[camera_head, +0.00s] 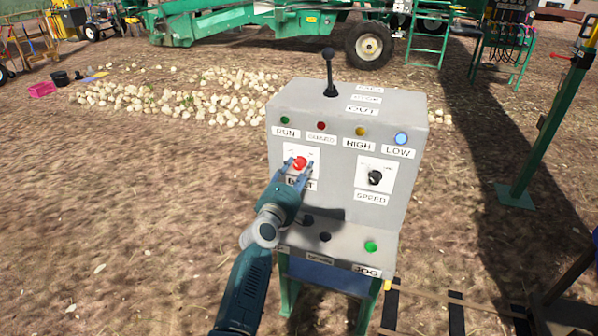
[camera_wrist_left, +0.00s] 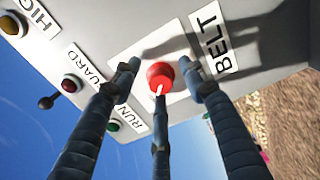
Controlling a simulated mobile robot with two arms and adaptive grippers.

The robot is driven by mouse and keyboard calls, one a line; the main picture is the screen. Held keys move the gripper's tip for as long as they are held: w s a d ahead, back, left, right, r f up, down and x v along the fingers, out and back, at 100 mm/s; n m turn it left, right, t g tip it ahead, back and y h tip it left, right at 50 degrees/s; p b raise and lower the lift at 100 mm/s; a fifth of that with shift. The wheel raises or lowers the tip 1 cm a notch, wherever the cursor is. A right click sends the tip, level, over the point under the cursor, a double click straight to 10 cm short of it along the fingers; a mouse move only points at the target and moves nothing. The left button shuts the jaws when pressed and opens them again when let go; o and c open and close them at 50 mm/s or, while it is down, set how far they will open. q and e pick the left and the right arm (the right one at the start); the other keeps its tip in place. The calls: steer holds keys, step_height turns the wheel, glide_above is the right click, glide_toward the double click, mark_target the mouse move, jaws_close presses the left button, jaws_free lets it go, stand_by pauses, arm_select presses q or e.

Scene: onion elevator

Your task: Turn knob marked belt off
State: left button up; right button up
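The red belt knob (camera_head: 299,162) sits on a white plate on the sloped face of the grey control box (camera_head: 335,150). The BELT label (camera_wrist_left: 213,38) is clear in the wrist view and partly hidden by my gripper in the head view. My left gripper (camera_head: 298,170) is at the knob, its three fingers spread around it. In the left wrist view the red knob (camera_wrist_left: 160,75) lies between the fingertips, with gaps to the two side fingers. The lower finger overlaps the knob's edge in the picture; I cannot tell if it touches. My right gripper is not in view.
A black SPEED knob (camera_head: 375,178) is to the right on the same face. A black lever (camera_head: 329,72) stands on top. Coloured lamps line the upper edge, and a green button (camera_head: 371,247) sits on the lower ledge. A green post (camera_head: 540,130) stands to the right.

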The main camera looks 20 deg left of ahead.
arm_select(q)
steer(key=s, duration=0.7)
steer(key=shift+s, duration=0.25)
